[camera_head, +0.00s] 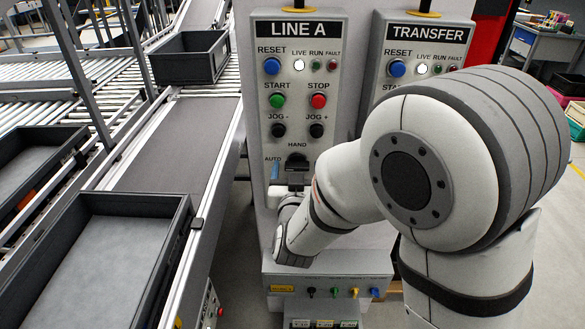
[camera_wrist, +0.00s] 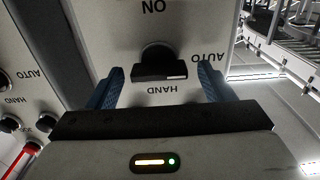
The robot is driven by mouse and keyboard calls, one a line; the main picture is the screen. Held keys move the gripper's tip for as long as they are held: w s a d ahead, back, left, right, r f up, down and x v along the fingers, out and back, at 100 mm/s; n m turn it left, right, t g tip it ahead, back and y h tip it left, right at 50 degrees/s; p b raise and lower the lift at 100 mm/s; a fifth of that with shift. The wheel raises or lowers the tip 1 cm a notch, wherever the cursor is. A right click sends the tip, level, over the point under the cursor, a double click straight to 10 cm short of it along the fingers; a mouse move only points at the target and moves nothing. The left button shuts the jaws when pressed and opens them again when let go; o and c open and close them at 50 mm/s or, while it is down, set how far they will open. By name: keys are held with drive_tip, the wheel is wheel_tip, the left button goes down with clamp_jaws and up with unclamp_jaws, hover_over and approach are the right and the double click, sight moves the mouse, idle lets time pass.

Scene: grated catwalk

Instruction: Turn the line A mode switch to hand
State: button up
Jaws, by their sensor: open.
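The LINE A panel (camera_head: 337,60) stands upright in the middle of the head view. Its black mode switch (camera_head: 297,159) sits low on the panel, below the JOG buttons, with AUTO at its left and HAND above. In the wrist view the picture is inverted: the switch knob (camera_wrist: 157,62) has HAND below and AUTO at the right. Its bar lies level, with the white mark at the AUTO end. My gripper (camera_wrist: 160,76) is open, its blue fingers on either side of the knob with visible gaps. In the head view my gripper (camera_head: 290,178) partly hides the switch.
The TRANSFER panel (camera_head: 425,52) stands close at the right, partly behind my arm. A lower box (camera_head: 327,270) with small coloured knobs sits below. A conveyor (camera_head: 175,140) with dark trays (camera_head: 95,205) runs along the left.

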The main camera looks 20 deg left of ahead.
drive_tip(key=shift+c, duration=0.5)
drive_tip(key=c, duration=0.9)
drive_tip(key=shift+o, duration=0.2)
drive_tip(key=shift+a+r, duration=0.1)
drive_tip(key=shift+a, duration=0.1)
drive_tip(key=shift+d+f+m+b, duration=0.15)
drive_tip(key=shift+f+m+b, duration=0.15)
drive_tip(key=shift+b, duration=0.5)
drive_tip(key=m+b, duration=1.7)
drive_tip(key=b, duration=0.7)
drive_tip(key=shift+d, duration=0.2)
drive_tip(key=shift+m, duration=0.3)
drive_tip(key=o, duration=1)
drive_tip(key=shift+c, duration=0.2)
